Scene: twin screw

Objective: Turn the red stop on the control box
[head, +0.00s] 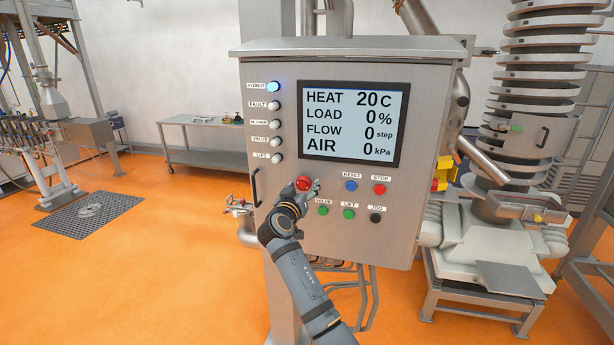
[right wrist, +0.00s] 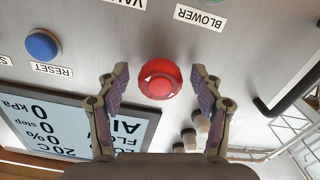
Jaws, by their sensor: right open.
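The grey metal control box (head: 282,62) faces me in the head view. A round red stop knob (head: 303,183) sits on its front, left of the button rows; in the right wrist view the knob (right wrist: 158,80) is near the middle. My right gripper (head: 301,190) is at the knob and hides part of the panel there. In the right wrist view the right gripper (right wrist: 159,72) is open, with one finger on each side of the knob and visible gaps between. A smaller red button (head: 379,189) labelled STOP sits further right. My left gripper is not in view.
A blue RESET button (head: 351,186), green buttons (head: 349,213) and a black button (head: 376,217) are right of the knob. A display (head: 352,124) is above. A handle (head: 256,187) projects at the box's left edge. A metal table (head: 200,140) stands behind.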

